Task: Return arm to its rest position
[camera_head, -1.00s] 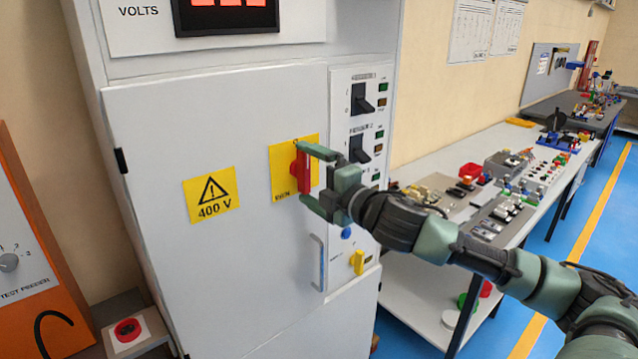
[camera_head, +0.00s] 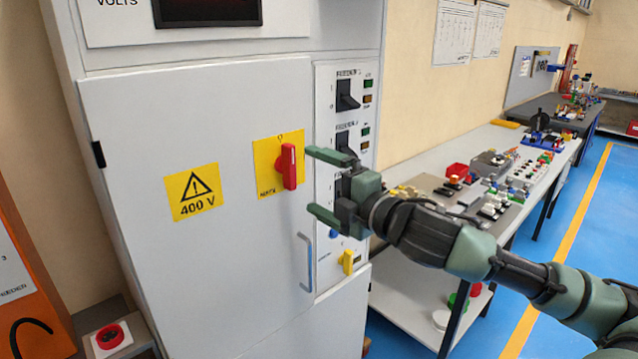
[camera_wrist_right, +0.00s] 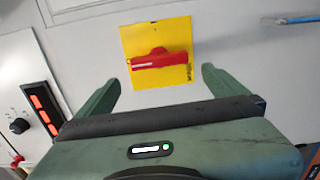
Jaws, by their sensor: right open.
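My right gripper (camera_head: 312,180) is open and empty, in front of the grey cabinet (camera_head: 220,260) and to the right of the red rotary switch handle (camera_head: 288,167). The handle sits on a yellow plate (camera_head: 266,183) and stands upright, clear of the fingers. In the right wrist view the same handle (camera_wrist_right: 160,59) lies beyond the open fingers (camera_wrist_right: 165,95), apart from them. My right arm reaches in from the lower right. It hides part of the switch panel. My left gripper is not in view.
A panel of black switches (camera_head: 347,95) and a yellow knob (camera_head: 347,262) are at the cabinet's right. A handle (camera_head: 307,262) sticks out from the door. A workbench (camera_head: 420,180) with parts stands to the right. A red button box (camera_head: 109,337) is at lower left.

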